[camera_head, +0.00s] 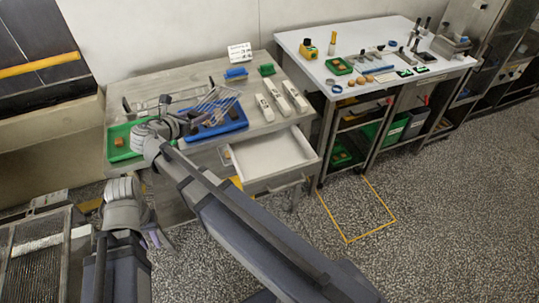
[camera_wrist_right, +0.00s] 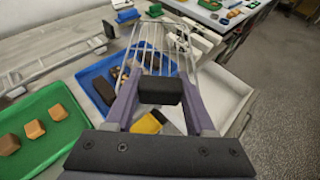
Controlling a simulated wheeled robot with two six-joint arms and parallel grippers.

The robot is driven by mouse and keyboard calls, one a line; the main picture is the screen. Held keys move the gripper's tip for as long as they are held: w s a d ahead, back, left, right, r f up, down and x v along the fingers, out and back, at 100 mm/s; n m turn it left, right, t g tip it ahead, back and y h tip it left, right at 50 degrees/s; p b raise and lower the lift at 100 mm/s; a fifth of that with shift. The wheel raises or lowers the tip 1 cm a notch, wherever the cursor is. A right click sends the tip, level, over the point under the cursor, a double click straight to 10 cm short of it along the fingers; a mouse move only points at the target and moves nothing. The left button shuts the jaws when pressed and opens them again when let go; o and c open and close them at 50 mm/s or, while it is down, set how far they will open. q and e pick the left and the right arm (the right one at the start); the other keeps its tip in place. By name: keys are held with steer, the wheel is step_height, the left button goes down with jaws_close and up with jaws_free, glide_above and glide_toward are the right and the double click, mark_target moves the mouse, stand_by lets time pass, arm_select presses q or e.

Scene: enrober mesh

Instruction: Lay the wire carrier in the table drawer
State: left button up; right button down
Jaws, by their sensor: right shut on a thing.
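The wire carrier (camera_head: 217,103) is a pale wire grid. My right gripper (camera_head: 188,124) is shut on it and holds it over the blue tray, left of the drawer. In the right wrist view the carrier (camera_wrist_right: 165,45) stretches away beyond the fingers of the right gripper (camera_wrist_right: 160,82), with a dark block between them. The table drawer (camera_head: 272,156) is pulled out, and its pale inside looks empty where it shows; it also shows in the wrist view (camera_wrist_right: 228,95). My left gripper (camera_head: 155,238) hangs low at the left, away from the table; its jaw opening is unclear.
The blue tray (camera_head: 235,122) holds dark pieces. A green tray (camera_wrist_right: 65,155) with brown blocks lies left of it, near a metal rack (camera_wrist_right: 45,68). White blocks (camera_head: 280,97) stand behind the drawer. A second table (camera_head: 375,55) with tools is at right.

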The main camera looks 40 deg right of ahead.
steer(key=s+d+f+m+g+b, duration=0.4)
steer(key=d+f+g+b, duration=0.1)
steer(key=d+f+b, duration=0.1)
steer(key=s+d+f+m+g+h+b, duration=0.1)
steer(key=s+d+f+m+g+b, duration=0.3)
steer(key=d+f, duration=0.3)
steer(key=shift+s+d+f+m+g+h+b, duration=0.15)
steer(key=shift+s+d+m+g+h+b, duration=0.25)
steer(key=shift+b, duration=0.45)
step_height(320, 180, down, 10)
steer(key=b, duration=1)
steer(key=shift+a, duration=0.15)
steer(key=shift+f+b, duration=0.6)
steer(key=shift+c, duration=1.2)
jaws_free()
